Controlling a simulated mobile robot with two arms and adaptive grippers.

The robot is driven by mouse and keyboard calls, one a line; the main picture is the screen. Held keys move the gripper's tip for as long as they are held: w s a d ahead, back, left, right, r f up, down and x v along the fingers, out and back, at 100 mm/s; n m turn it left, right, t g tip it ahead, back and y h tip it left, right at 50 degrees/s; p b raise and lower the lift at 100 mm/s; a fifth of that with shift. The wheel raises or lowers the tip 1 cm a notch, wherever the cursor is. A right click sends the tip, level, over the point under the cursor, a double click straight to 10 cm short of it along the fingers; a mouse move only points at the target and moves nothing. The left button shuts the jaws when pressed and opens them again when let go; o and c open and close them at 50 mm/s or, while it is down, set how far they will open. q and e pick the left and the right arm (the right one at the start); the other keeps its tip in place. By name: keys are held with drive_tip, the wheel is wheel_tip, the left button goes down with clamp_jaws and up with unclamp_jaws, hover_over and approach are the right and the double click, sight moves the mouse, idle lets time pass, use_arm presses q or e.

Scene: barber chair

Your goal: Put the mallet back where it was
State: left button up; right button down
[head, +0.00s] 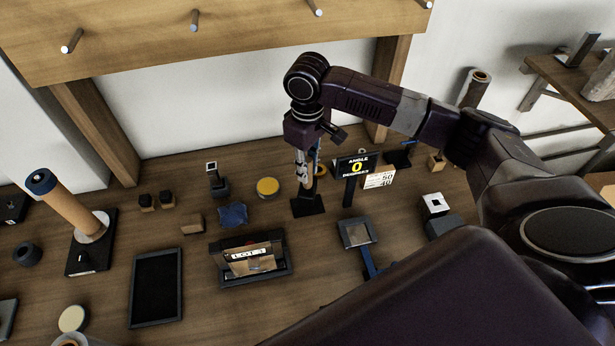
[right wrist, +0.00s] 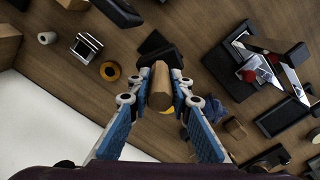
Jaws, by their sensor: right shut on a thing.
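My right gripper (head: 304,170) hangs down over the middle of the table in the head view. In the right wrist view its two blue-backed fingers (right wrist: 160,76) are closed on the sides of a light wooden piece (right wrist: 160,92), which looks like part of the mallet. Its far end is hidden. A black stand-like block (head: 308,206) is directly below the gripper; a dark block also shows beyond the fingertips in the right wrist view (right wrist: 153,42). I cannot tell whether the mallet touches it. My left gripper is not in view.
A yellow-topped round tin (head: 268,187) and a blue crumpled cloth (head: 233,214) lie left of the gripper. The angle display (head: 357,165) stands close to its right. A black framed device (head: 250,260) is in front. A pegged wooden beam (head: 225,45) is behind.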

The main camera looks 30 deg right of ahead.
drive_tip(key=shift+f+p, duration=0.3)
drive_tip(key=shift+f, duration=2.05)
drive_tip(key=c, duration=1.8)
unclamp_jaws()
drive_tip(key=shift+o, duration=0.2)
drive_tip(key=shift+r, duration=0.4)
wheel_tip(320, 180, up, 12)
drive_tip(key=b, duration=0.2)
drive_tip(key=shift+f+b, duration=0.25)
drive_tip(key=shift+b, duration=0.05)
drive_tip(key=shift+a+f, duration=0.1)
